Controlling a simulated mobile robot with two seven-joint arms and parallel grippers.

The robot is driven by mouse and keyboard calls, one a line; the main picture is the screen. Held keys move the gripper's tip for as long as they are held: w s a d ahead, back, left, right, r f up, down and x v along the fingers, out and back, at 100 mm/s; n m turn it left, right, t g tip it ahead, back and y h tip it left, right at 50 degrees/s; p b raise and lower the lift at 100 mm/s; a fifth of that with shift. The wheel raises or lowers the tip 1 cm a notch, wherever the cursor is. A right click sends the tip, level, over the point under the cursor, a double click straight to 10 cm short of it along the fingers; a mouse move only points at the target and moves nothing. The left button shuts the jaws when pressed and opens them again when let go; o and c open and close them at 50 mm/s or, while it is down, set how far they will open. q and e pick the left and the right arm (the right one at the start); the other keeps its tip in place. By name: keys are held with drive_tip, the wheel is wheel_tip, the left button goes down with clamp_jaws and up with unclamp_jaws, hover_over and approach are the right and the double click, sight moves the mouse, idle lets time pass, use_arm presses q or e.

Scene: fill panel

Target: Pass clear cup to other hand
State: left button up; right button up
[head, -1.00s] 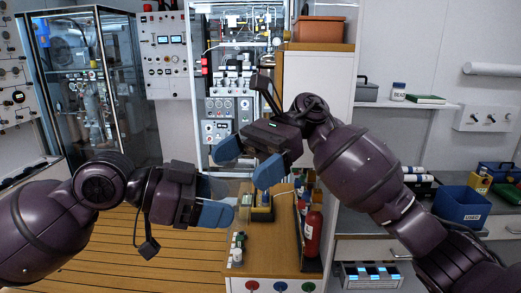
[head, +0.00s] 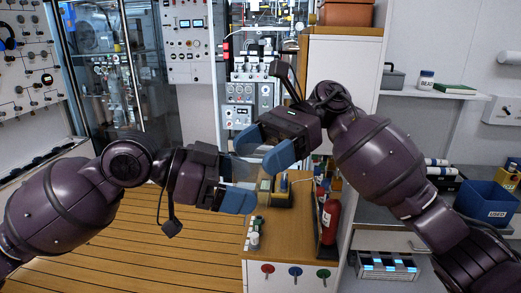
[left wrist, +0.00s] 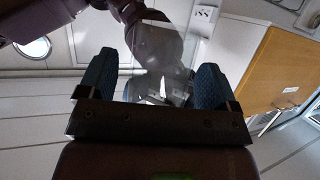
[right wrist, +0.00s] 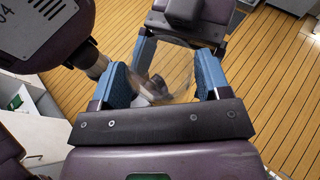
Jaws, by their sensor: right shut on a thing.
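The clear cup (right wrist: 172,72) is see-through and shows faintly between the blue fingers of my right gripper (right wrist: 160,85) in the right wrist view. My right gripper is shut on it. In the head view the cup (head: 246,170) is barely visible between the two grippers. My left gripper (head: 236,199) is below and left of my right gripper (head: 262,150). In the left wrist view its blue fingers (left wrist: 155,85) are wide apart, with the cup (left wrist: 160,45) between or just beyond them. Whether they touch it cannot be told.
Below the grippers, a wooden-topped counter (head: 275,238) holds small bottles, a boxy device and a red extinguisher (head: 329,220). A blue bin (head: 488,203) stands on the right bench. Open plank floor (head: 130,250) lies to the left.

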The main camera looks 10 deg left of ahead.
use_arm(q)
drive_tip(key=shift+o, duration=0.6)
